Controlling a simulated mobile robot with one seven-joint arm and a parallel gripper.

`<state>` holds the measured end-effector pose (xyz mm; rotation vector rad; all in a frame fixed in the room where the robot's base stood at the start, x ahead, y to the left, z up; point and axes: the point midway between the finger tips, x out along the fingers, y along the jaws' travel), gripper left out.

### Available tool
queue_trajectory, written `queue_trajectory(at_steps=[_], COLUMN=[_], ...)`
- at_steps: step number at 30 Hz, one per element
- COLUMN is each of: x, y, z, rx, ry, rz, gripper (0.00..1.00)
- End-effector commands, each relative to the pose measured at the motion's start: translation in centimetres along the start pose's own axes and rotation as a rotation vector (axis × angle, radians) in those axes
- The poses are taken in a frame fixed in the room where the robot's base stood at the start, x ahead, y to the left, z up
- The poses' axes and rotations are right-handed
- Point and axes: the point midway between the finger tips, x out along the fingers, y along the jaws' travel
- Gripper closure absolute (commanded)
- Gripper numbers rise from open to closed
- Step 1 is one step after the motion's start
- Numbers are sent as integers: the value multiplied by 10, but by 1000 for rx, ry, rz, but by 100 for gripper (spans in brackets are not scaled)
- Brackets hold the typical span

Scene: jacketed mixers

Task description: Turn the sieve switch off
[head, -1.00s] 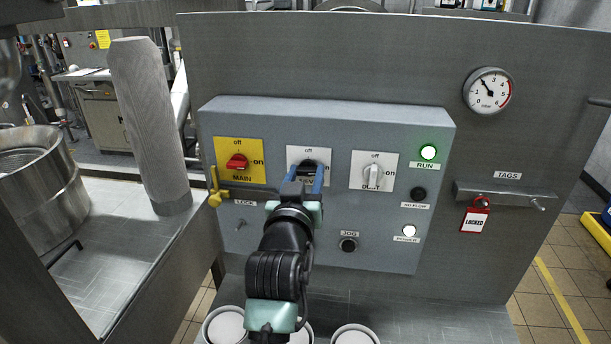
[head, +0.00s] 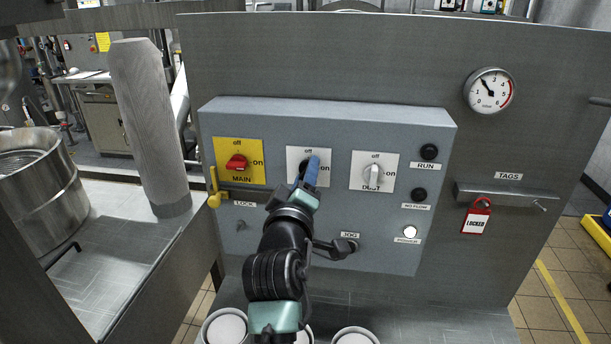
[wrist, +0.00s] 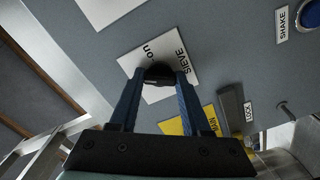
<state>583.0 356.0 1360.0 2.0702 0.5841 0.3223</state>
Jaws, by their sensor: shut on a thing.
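The sieve switch (head: 303,167) is a dark knob on a white plate (head: 294,158) in the middle of the grey control box. In the wrist view the plate (wrist: 184,67) reads "SIEVE" and "on", and the knob (wrist: 158,70) sits between my fingertips. My gripper (head: 311,170), with blue fingers, is shut on the knob; it also shows in the wrist view (wrist: 158,82). The fingers hide much of the knob in the head view, so I cannot read its exact angle there. The RUN lamp (head: 429,152) is dark.
The red MAIN switch (head: 237,162) on its yellow plate is to the left, with a yellow-handled lock bar (head: 215,189) below. The grey dust switch (head: 374,174) is close on the right. The POWER lamp (head: 410,232) is lit white. A red locked tag (head: 477,217) hangs farther right.

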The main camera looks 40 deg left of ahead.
Motion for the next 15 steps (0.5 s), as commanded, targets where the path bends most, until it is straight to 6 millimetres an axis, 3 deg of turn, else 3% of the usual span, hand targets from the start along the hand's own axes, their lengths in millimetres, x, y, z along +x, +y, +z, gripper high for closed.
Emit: queue_trajectory(at_steps=[15], x=[0], y=[0], z=[1], rx=[-428], ry=[-2], rz=[-1], gripper=[100])
